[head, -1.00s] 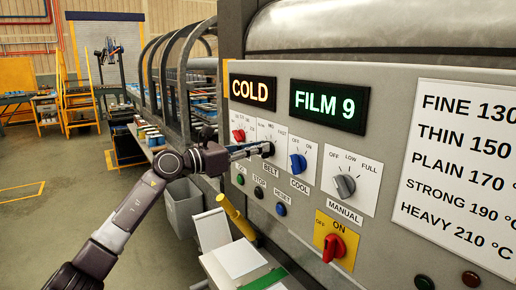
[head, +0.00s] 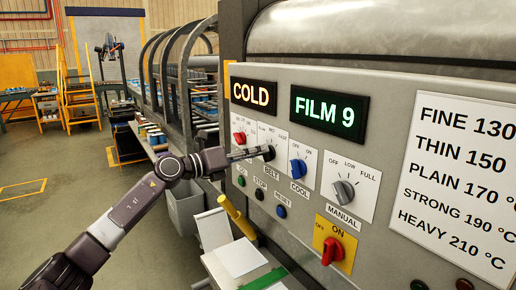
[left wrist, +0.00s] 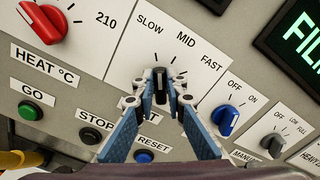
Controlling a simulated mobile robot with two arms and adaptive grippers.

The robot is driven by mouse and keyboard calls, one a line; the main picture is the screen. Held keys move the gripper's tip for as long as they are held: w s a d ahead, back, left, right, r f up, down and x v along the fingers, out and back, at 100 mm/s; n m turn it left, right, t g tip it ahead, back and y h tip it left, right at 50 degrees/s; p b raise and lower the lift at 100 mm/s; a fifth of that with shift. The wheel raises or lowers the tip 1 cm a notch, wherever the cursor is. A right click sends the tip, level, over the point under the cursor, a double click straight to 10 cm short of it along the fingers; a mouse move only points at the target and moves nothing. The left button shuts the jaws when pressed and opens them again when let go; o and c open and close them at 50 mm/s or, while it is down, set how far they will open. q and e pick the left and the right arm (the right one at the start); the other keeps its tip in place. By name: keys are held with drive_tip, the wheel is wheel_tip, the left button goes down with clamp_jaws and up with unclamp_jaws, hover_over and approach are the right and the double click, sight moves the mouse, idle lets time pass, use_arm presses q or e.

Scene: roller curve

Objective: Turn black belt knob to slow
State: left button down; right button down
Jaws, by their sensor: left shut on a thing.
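The black belt knob (left wrist: 160,86) sits on a white plate marked SLOW, MID and FAST (left wrist: 170,45). In the left wrist view its pointer end is toward the top of the picture, on the SLOW-to-MID side of the scale; the exact mark is hard to tell. My left gripper (left wrist: 159,92) is shut on this knob, one finger on each side. In the head view my left gripper (head: 250,153) reaches the black knob (head: 268,153) from the left and partly covers its plate. My right gripper is not in view.
A red heat knob (head: 240,138) is left of the belt knob, a blue cool knob (head: 298,167) right of it. Green, black and blue buttons (head: 281,211) lie below. A grey manual knob (head: 343,192) and red ON switch (head: 332,250) are farther right.

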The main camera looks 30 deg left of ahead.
use_arm(q)
drive_tip(key=shift+a+n+p, duration=0.1)
drive_tip(key=shift+n+p, duration=0.2)
drive_tip(key=shift+n, duration=0.3)
drive_tip(key=c, duration=2)
unclamp_jaws()
drive_tip(key=shift+f, duration=0.1)
drive_tip(key=shift+o, duration=0.2)
drive_tip(key=v, duration=1.2)
